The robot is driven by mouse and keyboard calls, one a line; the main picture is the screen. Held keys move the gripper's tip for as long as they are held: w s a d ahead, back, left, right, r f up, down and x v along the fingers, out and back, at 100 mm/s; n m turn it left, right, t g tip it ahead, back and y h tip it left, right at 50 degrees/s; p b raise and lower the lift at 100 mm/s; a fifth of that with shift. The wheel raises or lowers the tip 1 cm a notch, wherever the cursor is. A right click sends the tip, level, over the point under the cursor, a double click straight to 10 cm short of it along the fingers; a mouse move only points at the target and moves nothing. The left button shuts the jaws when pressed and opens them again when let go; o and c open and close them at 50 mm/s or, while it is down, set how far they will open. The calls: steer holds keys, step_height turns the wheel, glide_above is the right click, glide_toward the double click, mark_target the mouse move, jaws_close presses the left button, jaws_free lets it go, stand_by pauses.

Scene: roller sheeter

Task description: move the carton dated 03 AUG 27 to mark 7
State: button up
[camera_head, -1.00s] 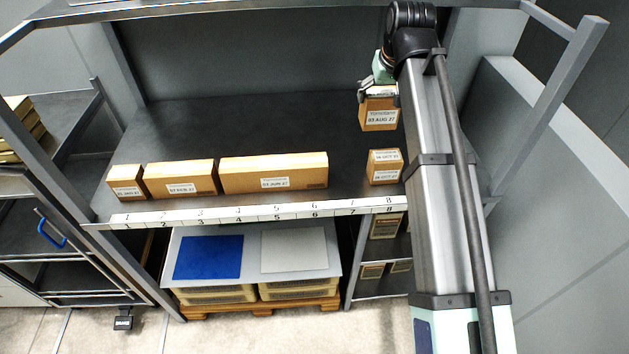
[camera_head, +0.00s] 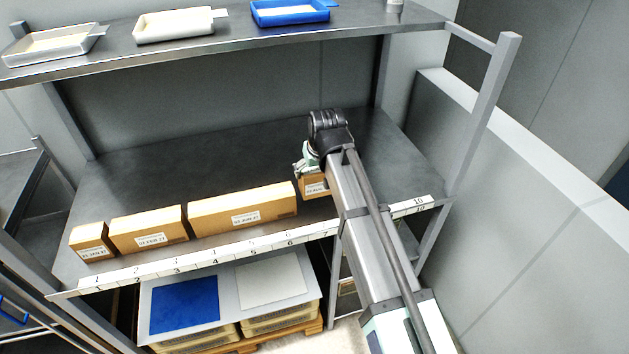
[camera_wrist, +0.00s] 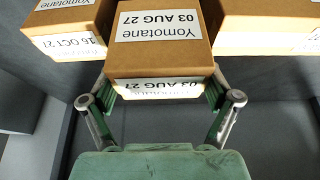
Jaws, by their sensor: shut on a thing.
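The carton labelled Yomotane 03 AUG 27 (camera_wrist: 160,50) is between the fingers of my gripper (camera_wrist: 162,95), which is shut on it. My gripper (camera_head: 307,165) is partly hidden by my arm there. Whether the carton touches the shelf (camera_head: 180,165) I cannot tell. In the wrist view a carton dated 16 OCT 27 (camera_wrist: 68,25) stands to its left and a larger carton (camera_wrist: 265,20) to its right.
A long carton dated 03 JUN 27 (camera_head: 245,212) stands just left of the held one. Two more cartons (camera_head: 150,230) (camera_head: 90,242) stand farther left. My arm covers the shelf right of mark 7. Trays (camera_head: 290,11) sit on the upper shelf. The back of the shelf is clear.

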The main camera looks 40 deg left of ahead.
mark_target(314, 184)
steer(key=shift+f+p, duration=0.5)
steer(key=shift+f, duration=2.25)
steer(key=shift+f, duration=0.2)
steer(key=o, duration=1)
steer(key=shift+r, duration=0.1)
steer(key=b+v, duration=0.2)
steer(key=v, duration=1)
steer(key=shift+a+r, duration=0.1)
steer(key=shift+r, duration=0.05)
